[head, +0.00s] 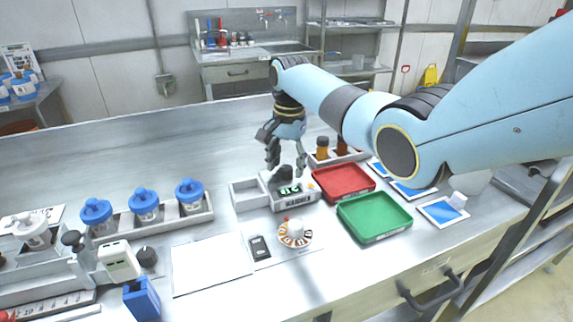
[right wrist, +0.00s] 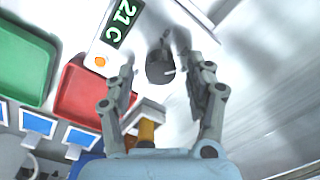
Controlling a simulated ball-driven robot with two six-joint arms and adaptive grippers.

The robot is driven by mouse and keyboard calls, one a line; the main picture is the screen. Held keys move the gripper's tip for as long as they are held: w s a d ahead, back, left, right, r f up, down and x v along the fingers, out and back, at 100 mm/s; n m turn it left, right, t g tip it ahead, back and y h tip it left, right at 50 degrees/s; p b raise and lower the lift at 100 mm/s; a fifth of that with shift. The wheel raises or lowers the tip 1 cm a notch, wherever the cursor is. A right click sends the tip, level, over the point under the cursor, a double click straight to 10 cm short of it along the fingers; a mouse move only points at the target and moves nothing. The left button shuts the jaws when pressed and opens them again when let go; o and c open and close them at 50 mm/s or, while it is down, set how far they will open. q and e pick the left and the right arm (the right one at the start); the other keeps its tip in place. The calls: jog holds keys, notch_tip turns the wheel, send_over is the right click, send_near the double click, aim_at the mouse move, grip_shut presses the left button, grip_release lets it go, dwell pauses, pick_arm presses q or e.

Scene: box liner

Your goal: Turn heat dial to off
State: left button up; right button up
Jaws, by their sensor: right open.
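A white warmer box (head: 293,198) stands mid-table in the head view, with a lit display reading 21 C in the right wrist view (right wrist: 121,22). A dark round heat dial (head: 285,172) sits on its top near the back; the right wrist view shows the dial (right wrist: 160,66) with a small white mark on its right side. My right gripper (head: 287,162) points down over the dial, fingers open and apart on either side of it. I cannot tell whether a finger touches it. My left gripper is not in view.
A red tray (head: 343,181) and a green tray (head: 374,217) lie right of the warmer. Amber bottles (head: 322,148) stand close behind it. A white and orange round dial (head: 295,233) lies in front. Blue-lidded jars (head: 144,205) stand left, with clear table behind them.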

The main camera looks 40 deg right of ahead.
jog(key=shift+f, duration=0.15)
jog(key=shift+c, duration=0.4)
grip_shut()
jog(key=shift+n, duration=0.3)
jog(key=shift+n+p, duration=0.8)
jog(key=shift+n, duration=0.1)
jog(key=n+p, duration=0.1)
jog(key=n, duration=0.2)
jog(key=shift+n, duration=0.3)
jog(key=n+p, duration=0.1)
jog(key=n, duration=0.2)
jog(key=shift+w+n, duration=0.1)
jog(key=shift+n, duration=2.3)
